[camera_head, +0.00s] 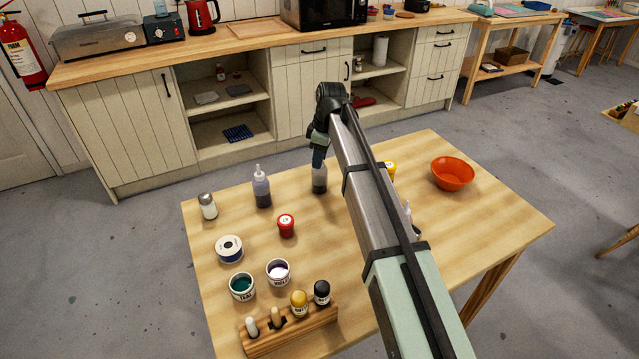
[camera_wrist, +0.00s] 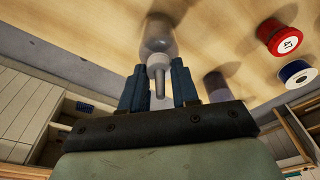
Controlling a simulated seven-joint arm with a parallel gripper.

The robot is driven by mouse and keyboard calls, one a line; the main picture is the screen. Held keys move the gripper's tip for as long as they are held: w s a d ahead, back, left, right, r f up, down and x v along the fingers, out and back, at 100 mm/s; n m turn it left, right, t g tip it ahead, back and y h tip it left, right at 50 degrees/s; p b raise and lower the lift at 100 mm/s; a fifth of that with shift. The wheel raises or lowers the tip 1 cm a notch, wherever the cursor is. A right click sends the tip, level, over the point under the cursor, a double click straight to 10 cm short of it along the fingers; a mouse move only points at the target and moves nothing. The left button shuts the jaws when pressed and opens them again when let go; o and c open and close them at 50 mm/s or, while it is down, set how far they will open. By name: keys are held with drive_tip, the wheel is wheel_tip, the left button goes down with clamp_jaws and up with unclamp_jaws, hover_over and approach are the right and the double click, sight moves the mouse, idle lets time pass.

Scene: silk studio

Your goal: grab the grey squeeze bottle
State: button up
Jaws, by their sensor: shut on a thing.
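A squeeze bottle with dark grey contents and a pale top (camera_head: 319,181) is upright at the table's far side, under my gripper (camera_head: 319,158). In the wrist view the bottle (camera_wrist: 159,38) looks translucent grey, with its nozzle pointing toward my palm. The two blue fingers of my gripper (camera_wrist: 159,78) are shut on its upper part, one on each side. In the head view my gripper hides the bottle's nozzle. A second squeeze bottle (camera_head: 262,188), with dark purplish contents, stands apart to the left; part of it shows in the wrist view (camera_wrist: 217,86).
My arm partly hides a yellow-topped item (camera_head: 391,170) and another nozzle.

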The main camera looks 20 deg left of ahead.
clamp_jaws()
